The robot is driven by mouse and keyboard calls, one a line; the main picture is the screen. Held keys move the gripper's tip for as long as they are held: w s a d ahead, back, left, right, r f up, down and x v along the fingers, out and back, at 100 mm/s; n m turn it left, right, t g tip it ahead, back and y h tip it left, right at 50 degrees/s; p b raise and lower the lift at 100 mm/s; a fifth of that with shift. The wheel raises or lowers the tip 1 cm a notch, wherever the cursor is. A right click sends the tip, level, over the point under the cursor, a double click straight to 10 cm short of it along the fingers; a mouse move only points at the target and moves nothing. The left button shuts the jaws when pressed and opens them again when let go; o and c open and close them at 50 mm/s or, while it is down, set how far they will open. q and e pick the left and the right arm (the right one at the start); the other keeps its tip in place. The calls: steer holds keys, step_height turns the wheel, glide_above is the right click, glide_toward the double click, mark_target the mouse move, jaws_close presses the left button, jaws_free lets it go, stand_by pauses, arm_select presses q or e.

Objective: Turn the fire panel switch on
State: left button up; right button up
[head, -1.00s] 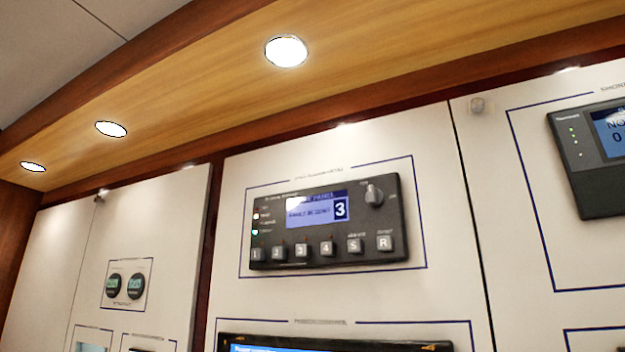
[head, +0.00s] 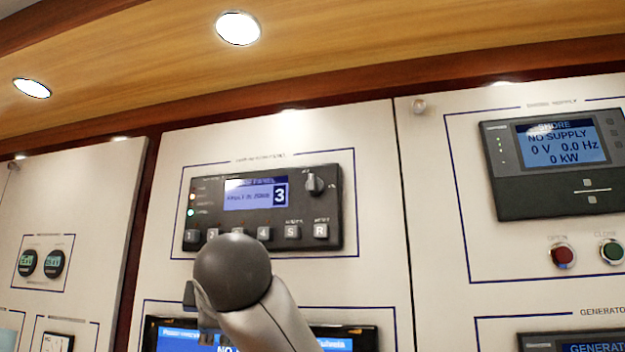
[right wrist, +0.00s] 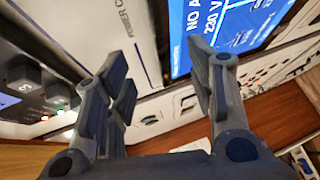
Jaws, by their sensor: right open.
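The fire panel (head: 262,208) is a dark unit on the white wall, with a blue screen showing a 3 and a row of grey buttons below. Its rotary switch (head: 314,184) is a grey knob at the upper right; its grip stands roughly upright. My right arm (head: 232,272) rises from the bottom, its rounded joint just below the panel's buttons. In the right wrist view my right gripper (right wrist: 160,95) is open and empty, its fingers apart and touching nothing that I can make out. The switch is not clearly seen there. My left gripper is not in view.
A power screen (head: 345,340) sits below the fire panel, partly behind my arm, and also shows in the right wrist view (right wrist: 235,28). To the right are the shore supply display (head: 560,165), a red button (head: 562,256) and a green button (head: 612,251).

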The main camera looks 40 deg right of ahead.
steer(key=s+d+r+t+h, duration=0.1)
steer(key=s+d+r, duration=0.1)
steer(key=s+r, duration=0.35)
steer(key=s+d+r+h, duration=0.1)
steer(key=s+d+r, duration=0.15)
steer(key=r, duration=0.55)
steer(key=m+h+p, duration=0.1)
steer(key=h, duration=0.1)
glide_toward(313, 182)
steer(key=p+x, duration=0.6)
steer(key=x, duration=0.2)
steer(key=shift+w+d+r, duration=0.1)
steer(key=shift+w+d, duration=0.05)
steer(key=shift+w+d+p, duration=0.15)
steer(key=shift+w+p, duration=0.2)
steer(key=c, duration=1)
